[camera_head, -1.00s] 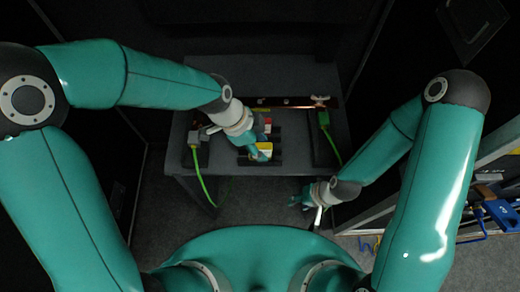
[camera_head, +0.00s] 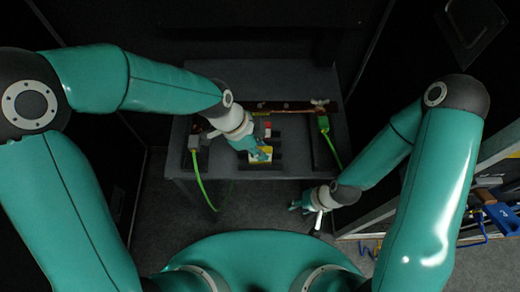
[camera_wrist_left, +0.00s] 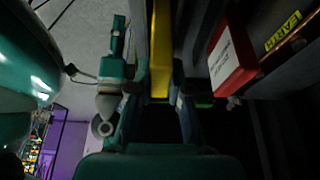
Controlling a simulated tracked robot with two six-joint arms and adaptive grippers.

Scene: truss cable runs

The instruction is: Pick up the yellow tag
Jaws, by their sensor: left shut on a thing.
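The yellow tag (camera_head: 257,158) is at the dark rack on the grey table, partly covered by my left gripper (camera_head: 262,150). In the left wrist view the tag (camera_wrist_left: 161,50) is a narrow yellow strip seen edge-on, between the fingers of my left gripper (camera_wrist_left: 160,92). That gripper is shut on it. I cannot tell whether the tag is clear of its slot. My right gripper (camera_head: 299,203) hangs in front of the table, away from the tag. Its fingers are too small to read.
A red tag (camera_wrist_left: 231,58) stands close beside the yellow one. A copper bar (camera_head: 295,109) with a yellow label runs behind. Tools lie at the right.

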